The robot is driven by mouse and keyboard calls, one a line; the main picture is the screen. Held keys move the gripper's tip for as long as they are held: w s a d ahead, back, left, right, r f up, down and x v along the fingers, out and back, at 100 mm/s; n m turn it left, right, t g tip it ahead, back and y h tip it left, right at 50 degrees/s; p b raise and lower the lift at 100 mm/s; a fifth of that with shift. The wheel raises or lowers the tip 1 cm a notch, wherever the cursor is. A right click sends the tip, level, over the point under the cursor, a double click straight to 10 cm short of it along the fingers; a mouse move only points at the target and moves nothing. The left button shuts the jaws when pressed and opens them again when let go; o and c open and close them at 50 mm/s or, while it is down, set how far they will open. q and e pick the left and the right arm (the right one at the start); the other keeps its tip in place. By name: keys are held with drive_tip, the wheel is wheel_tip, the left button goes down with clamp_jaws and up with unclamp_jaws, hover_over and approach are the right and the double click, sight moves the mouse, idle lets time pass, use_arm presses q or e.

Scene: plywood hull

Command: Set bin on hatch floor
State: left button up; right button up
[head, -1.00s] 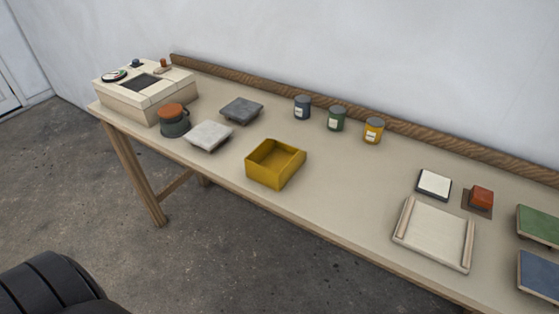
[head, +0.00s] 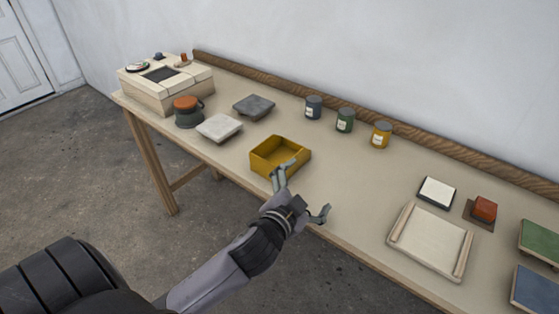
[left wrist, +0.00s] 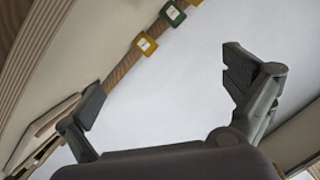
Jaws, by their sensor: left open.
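The bin is an open yellow box (head: 277,160) on the table near its front edge, left of the middle. It is upright and looks empty. My left gripper (head: 302,194) is open and empty at the table's front edge. In the head view one finger overlaps the bin's front right side; I cannot tell whether it touches. The left wrist view shows the open jaws (left wrist: 165,88) with nothing between them. A cream hull box (head: 178,93) with a dark square opening (head: 160,75), perhaps the hatch, stands at the far left. My right gripper is not in view.
Blue (head: 314,107), green (head: 345,120) and yellow (head: 381,135) tins line the back. A cream tray (head: 430,242) lies right.

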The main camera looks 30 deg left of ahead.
use_arm(q)
drive_tip(key=w+d+r+m+g+h, duration=0.1)
drive_tip(key=d+r+m+h, duration=0.6)
drive_tip(key=r+m+h, duration=0.4)
drive_tip(key=w+d+r+m+g+h, duration=0.1)
drive_tip(key=d+r+m+h, duration=0.65)
drive_tip(key=m, duration=0.55)
drive_tip(key=w+a+f+m+g+y, duration=0.2)
drive_tip(key=a+f+m+g+y, duration=0.5)
drive_tip(key=f+m+g, duration=0.15)
drive_tip(key=a+n+y, duration=0.2)
drive_tip(key=a+y, duration=0.8)
drive_tip(key=a, duration=1.3)
drive_tip(key=p, duration=0.2)
approach(283, 162)
drive_tip(key=shift+w+d+f+g, duration=0.1)
drive_tip(key=shift+w+f+g, duration=0.15)
drive_tip(key=shift+g, duration=0.1)
drive_tip(key=shift+w+f+p, duration=0.25)
drive_tip(key=shift+f+p, duration=0.15)
drive_tip(key=shift+f, duration=0.1)
drive_tip(key=shift+m, duration=0.25)
drive_tip(key=p+x, duration=0.1)
drive_tip(key=x, duration=0.3)
drive_tip(key=shift+w+f, duration=0.1)
drive_tip(key=shift+w, duration=0.1)
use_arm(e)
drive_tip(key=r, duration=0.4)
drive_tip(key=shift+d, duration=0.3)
